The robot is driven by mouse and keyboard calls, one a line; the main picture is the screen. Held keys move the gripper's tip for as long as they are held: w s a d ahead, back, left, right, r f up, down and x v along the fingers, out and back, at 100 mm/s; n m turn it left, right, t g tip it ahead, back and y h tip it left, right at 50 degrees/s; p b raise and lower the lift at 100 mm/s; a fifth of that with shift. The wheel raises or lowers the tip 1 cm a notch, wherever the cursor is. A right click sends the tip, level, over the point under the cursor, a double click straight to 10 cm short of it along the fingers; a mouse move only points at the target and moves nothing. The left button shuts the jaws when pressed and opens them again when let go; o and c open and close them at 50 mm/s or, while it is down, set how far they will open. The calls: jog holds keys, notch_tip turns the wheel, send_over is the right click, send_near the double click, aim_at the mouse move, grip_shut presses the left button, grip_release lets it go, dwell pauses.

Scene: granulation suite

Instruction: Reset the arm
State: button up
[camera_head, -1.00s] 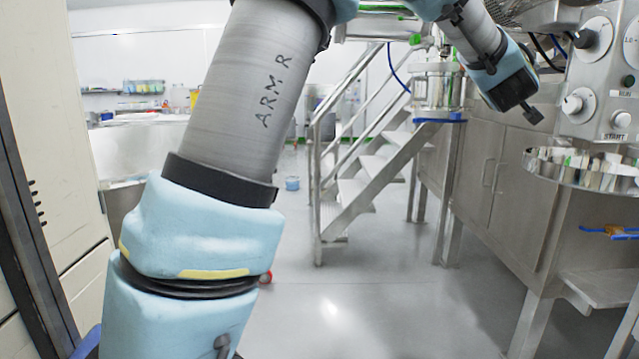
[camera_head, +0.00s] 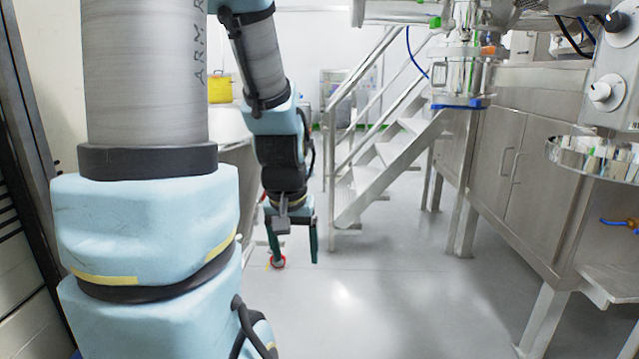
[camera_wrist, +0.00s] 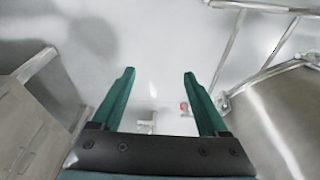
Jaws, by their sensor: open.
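My arm rises at the left of the head view, bends over at the top and hangs down near the middle. My gripper (camera_head: 293,246) points down at its end, left of the stairs and above the grey floor. The wrist view also shows my gripper (camera_wrist: 158,75), its two green fingers spread apart with nothing between them. No object is held.
Metal stairs with railings (camera_head: 400,150) stand at the centre. Steel cabinets (camera_head: 505,150) and a control panel (camera_head: 610,90) line the right. A rounded steel vessel (camera_wrist: 285,115) is close right of the fingers in the wrist view. Open floor (camera_head: 400,290) lies in front.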

notch_tip(320, 180, up, 13)
jog(key=s+a+g+p, duration=0.1)
jog(key=s+a+p, duration=0.1)
jog(key=p, duration=1.1)
jog(key=shift+s+p, duration=0.35)
